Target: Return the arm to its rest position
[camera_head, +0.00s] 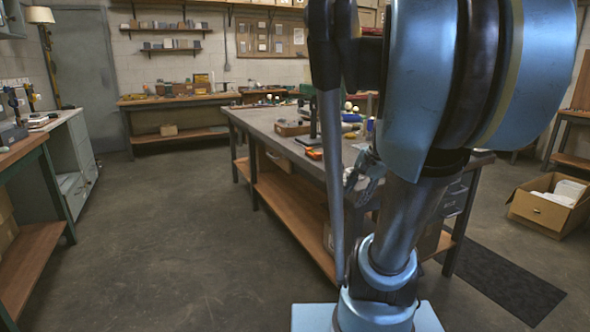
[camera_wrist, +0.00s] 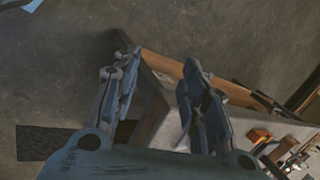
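My gripper (camera_wrist: 160,60) shows in the wrist view with its two fingers apart and nothing between them. Beyond the fingers are bare floor and a workbench edge. In the head view my gripper (camera_head: 362,172) is partly hidden behind my blue arm, beside the near side of the grey workbench (camera_head: 268,122). My arm is folded and fills the right middle of the head view. No lamp part is in my gripper.
Tools and small parts lie on the workbench, also at lower right in the wrist view. An open cardboard box (camera_head: 545,212) stands on the floor at right, near a dark mat (camera_head: 500,278). A cabinet (camera_head: 72,165) stands at left. The floor (camera_head: 170,240) at left centre is clear.

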